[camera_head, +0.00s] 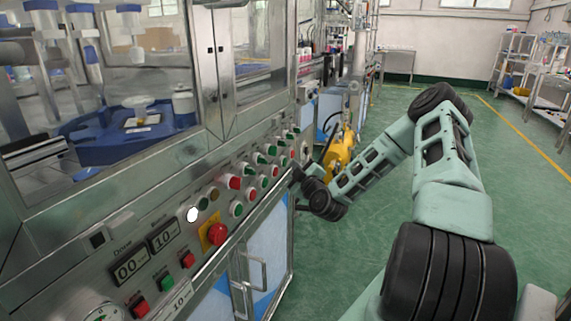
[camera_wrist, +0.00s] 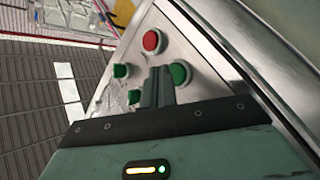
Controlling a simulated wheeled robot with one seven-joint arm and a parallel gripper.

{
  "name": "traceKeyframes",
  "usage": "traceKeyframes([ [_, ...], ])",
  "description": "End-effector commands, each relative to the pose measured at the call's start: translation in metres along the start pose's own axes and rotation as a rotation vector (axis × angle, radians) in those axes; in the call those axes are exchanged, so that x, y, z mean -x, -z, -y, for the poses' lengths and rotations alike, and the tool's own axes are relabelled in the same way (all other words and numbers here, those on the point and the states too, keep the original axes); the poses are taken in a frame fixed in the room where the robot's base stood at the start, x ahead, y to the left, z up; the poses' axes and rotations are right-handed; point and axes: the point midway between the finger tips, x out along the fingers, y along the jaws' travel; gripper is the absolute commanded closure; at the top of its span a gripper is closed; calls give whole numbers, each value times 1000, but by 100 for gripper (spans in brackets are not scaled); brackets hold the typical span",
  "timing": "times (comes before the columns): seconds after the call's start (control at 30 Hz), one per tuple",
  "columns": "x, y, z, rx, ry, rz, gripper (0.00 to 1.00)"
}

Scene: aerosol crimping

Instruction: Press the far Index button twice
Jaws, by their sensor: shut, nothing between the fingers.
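A slanted metal control panel (camera_head: 130,250) runs along the machine front at the left, with rows of green and red buttons. My gripper (camera_head: 297,174) is at the far end of this panel, small and partly hidden by my wrist. In the wrist view, my gripper (camera_wrist: 157,84) is shut and empty. Its fingertips are beside a round green button (camera_wrist: 179,74) and overlap its left edge in the picture; I cannot tell whether they touch it. A red button (camera_wrist: 153,41) lies just beyond the fingertips. The labels are unreadable, so I cannot tell which button is Index.
Green knobs (camera_wrist: 121,71) sit left of the fingers. A red emergency button (camera_head: 217,234) on a yellow plate and digital displays (camera_head: 131,267) are on the near panel. A yellow machine (camera_head: 340,155) stands beyond my wrist. The green floor (camera_head: 400,235) is open to the right.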

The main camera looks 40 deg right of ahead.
Motion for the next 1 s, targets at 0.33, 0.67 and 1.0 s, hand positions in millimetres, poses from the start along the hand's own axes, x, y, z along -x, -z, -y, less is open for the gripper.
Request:
traceKeyframes([
  [0.33,0,0,0,0,0,0,100],
  [0.67,0,0,0,0,0,0,100],
  [1.0,-6,5,4,2,0,-2,100],
])
